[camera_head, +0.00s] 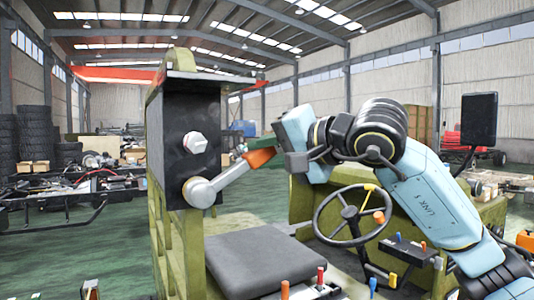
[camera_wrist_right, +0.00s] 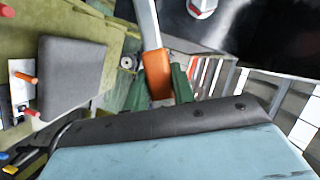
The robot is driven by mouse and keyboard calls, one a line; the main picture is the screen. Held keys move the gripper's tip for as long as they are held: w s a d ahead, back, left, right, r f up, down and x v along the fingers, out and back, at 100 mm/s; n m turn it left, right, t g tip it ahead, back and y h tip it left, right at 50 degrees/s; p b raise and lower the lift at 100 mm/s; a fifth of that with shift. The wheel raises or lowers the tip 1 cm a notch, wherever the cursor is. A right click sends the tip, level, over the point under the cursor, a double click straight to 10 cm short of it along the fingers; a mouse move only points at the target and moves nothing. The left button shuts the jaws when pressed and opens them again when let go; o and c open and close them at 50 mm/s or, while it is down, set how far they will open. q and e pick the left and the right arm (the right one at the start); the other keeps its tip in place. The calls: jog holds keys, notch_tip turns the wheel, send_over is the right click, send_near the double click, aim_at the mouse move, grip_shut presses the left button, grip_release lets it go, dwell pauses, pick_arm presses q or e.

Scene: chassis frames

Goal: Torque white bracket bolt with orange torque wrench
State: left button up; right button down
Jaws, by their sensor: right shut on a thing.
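The white hex bolt (camera_head: 195,142) stands out from the dark bracket plate (camera_head: 172,120) on the green post. It also shows at the top edge of the right wrist view (camera_wrist_right: 202,7). My right gripper (camera_head: 262,153) is shut on the orange grip of the torque wrench (camera_head: 226,176). The wrench slants down to the left, its round grey head below the bolt and apart from it in the picture. Whether the head touches the plate's lower part, I cannot tell. In the right wrist view, green fingers clasp the orange grip (camera_wrist_right: 157,75). My left gripper is out of view.
A dark seat (camera_head: 255,260) lies below the wrench. A steering wheel (camera_head: 350,212) and coloured levers stand to the right, under my right arm. The green vehicle post (camera_head: 165,215) rises at the left. Stacked tyres (camera_head: 35,130) and bare chassis frames are farther off.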

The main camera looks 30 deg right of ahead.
dwell(0.6)
jog(key=shift+w+d+f+m+t+y+b, duration=0.15)
jog(key=shift+f+m+b, duration=0.25)
jog(key=shift+b, duration=0.55)
jog(key=shift+s+d+f+m+t+y+b, duration=0.1)
jog(key=shift+d+f+m+b, duration=0.3)
jog(key=shift+b, duration=0.55)
jog(key=shift+w+d+f+m+t+y+b, duration=0.15)
jog(key=shift+f+m+b, duration=0.25)
jog(key=shift+b, duration=0.55)
jog(key=shift+s+f, duration=0.1)
